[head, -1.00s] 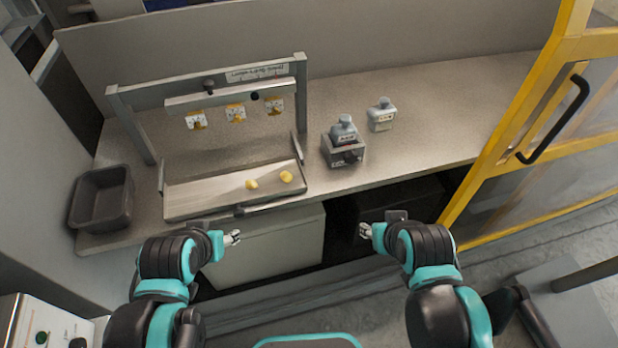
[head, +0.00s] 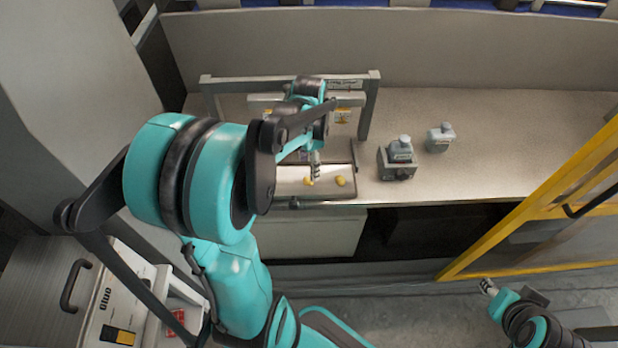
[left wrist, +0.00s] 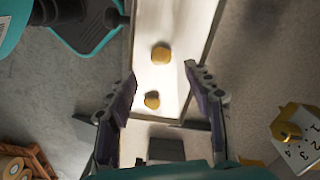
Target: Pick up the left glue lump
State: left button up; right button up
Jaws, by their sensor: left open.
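Two small yellow glue lumps lie apart on a shallow metal tray (head: 290,187) on the bench. In the head view the left glue lump (head: 308,181) is just below my left gripper (head: 315,172), and the right one (head: 341,181) is near the tray's right end. In the left wrist view my left gripper (left wrist: 160,78) is open and empty. The left lump (left wrist: 161,55) shows just above the line between its fingertips; the right lump (left wrist: 152,100) shows lower, near the tray's end. My right gripper (head: 487,287) is empty at the lower right, off the bench.
A metal frame (head: 372,100) with hanging cards stands behind the tray; one numbered card (left wrist: 297,130) shows at the left wrist view's right. Two small grey devices stand right of the tray, one on a block (head: 397,165), one on the bench (head: 440,138). A yellow-framed door (head: 540,215) stands farther right.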

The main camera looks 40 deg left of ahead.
aim_at(309, 181)
pick_arm(q)
notch_tip(309, 181, down, 7)
jog(key=b, duration=0.2)
jog(key=shift+w+a+b, duration=0.1)
jog(key=shift+b, duration=0.3)
jog(key=c, duration=0.8)
